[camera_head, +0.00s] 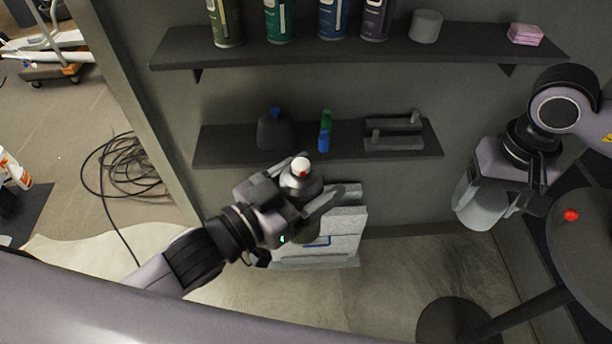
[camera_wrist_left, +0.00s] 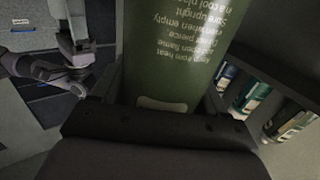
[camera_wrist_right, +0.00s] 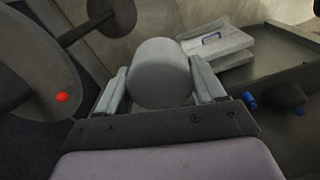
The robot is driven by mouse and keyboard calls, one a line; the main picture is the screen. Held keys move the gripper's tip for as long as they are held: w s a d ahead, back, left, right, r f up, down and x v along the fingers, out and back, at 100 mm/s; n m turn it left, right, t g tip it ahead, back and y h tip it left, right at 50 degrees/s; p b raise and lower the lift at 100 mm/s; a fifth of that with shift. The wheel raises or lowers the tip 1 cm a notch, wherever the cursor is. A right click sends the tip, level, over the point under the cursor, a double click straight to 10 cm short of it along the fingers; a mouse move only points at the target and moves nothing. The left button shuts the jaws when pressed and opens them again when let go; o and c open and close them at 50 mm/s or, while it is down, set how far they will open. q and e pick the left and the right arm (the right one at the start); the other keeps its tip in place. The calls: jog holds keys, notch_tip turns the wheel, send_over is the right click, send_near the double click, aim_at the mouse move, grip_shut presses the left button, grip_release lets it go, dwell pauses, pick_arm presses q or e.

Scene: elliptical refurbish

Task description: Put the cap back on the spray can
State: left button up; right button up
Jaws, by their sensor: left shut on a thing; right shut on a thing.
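The spray can (camera_head: 301,185) has a dark shoulder and a white nozzle with a red tip on top, with no cap over it. My left gripper (camera_head: 303,207) is shut on it, in front of the lower shelf. The left wrist view shows its dark green printed body (camera_wrist_left: 170,50) between the fingers. The cap (camera_head: 483,205) is a plain grey cylinder. My right gripper (camera_head: 500,190) is shut on it at the right, well apart from the can. The right wrist view shows the cap (camera_wrist_right: 160,72) between both fingers.
The upper shelf (camera_head: 300,50) holds several spray cans, a grey cylinder (camera_head: 425,26) and pink blocks (camera_head: 525,34). A round table (camera_head: 590,250) with a red ball (camera_head: 571,215) stands at right. The space between my grippers is clear.

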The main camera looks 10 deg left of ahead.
jog(key=shift+a, duration=0.15)
jog(key=w+a+r, duration=0.2)
jog(key=a+r, duration=0.2)
jog(key=a, duration=0.3)
notch_tip(320, 180, up, 10)
jog(key=n, duration=0.2)
send_over(301, 163)
jog(key=shift+w+d+f, duration=0.2)
jog(key=shift+w+d, duration=0.1)
jog(key=shift+d, duration=0.15)
jog(key=shift+s+a+r, duration=0.25)
jog(key=shift+s+a, duration=0.1)
jog(key=shift+a, duration=0.15)
jog(key=shift+f, duration=0.1)
jog(key=shift+f, duration=1.95)
